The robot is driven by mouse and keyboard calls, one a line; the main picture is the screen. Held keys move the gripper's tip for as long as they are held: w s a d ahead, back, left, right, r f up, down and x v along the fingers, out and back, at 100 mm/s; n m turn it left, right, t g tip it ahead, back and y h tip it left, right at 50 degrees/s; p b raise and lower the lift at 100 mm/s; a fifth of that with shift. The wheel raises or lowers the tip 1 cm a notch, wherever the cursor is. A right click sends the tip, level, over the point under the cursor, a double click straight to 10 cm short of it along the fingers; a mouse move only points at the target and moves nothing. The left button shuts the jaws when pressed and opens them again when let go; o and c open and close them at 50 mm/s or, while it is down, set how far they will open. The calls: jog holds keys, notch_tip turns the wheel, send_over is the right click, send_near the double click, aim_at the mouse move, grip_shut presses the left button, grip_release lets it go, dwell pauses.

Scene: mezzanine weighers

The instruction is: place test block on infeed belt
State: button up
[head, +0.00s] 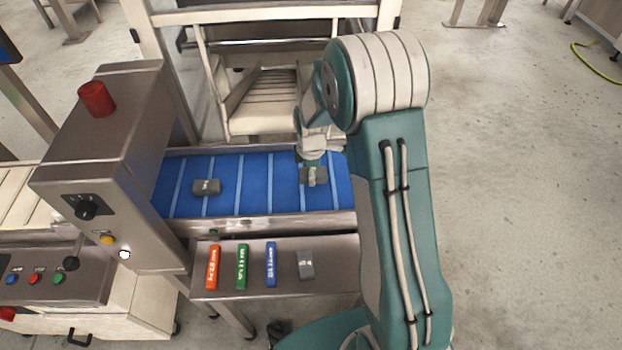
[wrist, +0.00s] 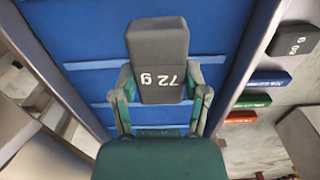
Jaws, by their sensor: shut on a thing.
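My gripper (head: 313,168) is shut on a dark grey test block (wrist: 158,45) marked "72 g". The wrist view shows one finger on each side of the block. In the head view, the held test block (head: 321,177) is over the right part of the blue infeed belt (head: 255,190). I cannot tell whether it touches the belt. The blue belt with light cross strips also fills the middle of the wrist view (wrist: 85,40). Another grey block (head: 207,187) lies on the left part of the belt.
A steel shelf (head: 335,270) in front of the belt holds an orange-red bar (head: 213,267), a green bar (head: 242,266), a blue bar (head: 271,264) and a grey block (head: 306,265). A control cabinet (head: 105,150) stands left. The belt's middle is clear.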

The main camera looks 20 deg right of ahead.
jog(key=shift+w+f, duration=0.2)
jog(key=shift+f, duration=0.05)
notch_tip(320, 180, down, 3)
jog(key=shift+w+f, duration=0.1)
jog(key=shift+f, duration=0.05)
jog(key=o, duration=1.2)
jog(key=shift+c, duration=0.2)
